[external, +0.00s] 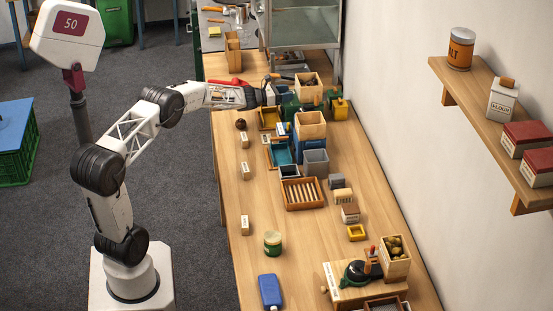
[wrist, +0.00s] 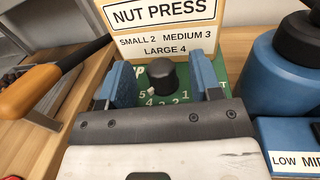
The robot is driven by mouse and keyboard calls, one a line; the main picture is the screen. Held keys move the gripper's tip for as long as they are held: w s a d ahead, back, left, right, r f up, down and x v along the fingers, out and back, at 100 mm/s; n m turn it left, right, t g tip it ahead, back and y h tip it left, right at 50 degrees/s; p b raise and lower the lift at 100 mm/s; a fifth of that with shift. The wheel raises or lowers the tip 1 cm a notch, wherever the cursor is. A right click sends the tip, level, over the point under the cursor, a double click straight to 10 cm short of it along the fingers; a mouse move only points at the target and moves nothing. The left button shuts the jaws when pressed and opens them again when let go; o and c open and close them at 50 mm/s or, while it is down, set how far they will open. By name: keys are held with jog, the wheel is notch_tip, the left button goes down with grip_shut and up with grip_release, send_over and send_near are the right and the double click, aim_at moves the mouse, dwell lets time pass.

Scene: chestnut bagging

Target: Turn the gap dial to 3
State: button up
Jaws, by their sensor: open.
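The gap dial (wrist: 162,78) is a black round knob on a green plate (wrist: 131,103) with white numbers, below a sign (wrist: 160,25) reading NUT PRESS, small 2, medium 3, large 4. A small pale mark shows at the knob's lower left, near the 4 and 5; I cannot tell the exact setting. My gripper (wrist: 161,82) is open, its blue-padded fingers on either side of the knob, with visible gaps. In the external view, my gripper (external: 269,93) is at the green press (external: 290,104); the dial cannot be made out there.
In the wrist view, an orange-handled tool (wrist: 52,78) lies left and a blue cylinder (wrist: 285,70) stands right, above a blue block with a label (wrist: 295,162). In the external view, wooden boxes (external: 311,126) and trays crowd the bench around the press; the near bench has more free room.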

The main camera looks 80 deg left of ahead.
jog(key=c, duration=0.9)
jog(key=shift+d+n+y, duration=0.15)
jog(key=shift+n+y, duration=0.25)
jog(key=shift+y, duration=0.2)
jog(key=shift+n+y, duration=0.4)
jog(key=shift+y, duration=0.2)
jog(key=o, duration=0.9)
jog(key=shift+s, duration=0.1)
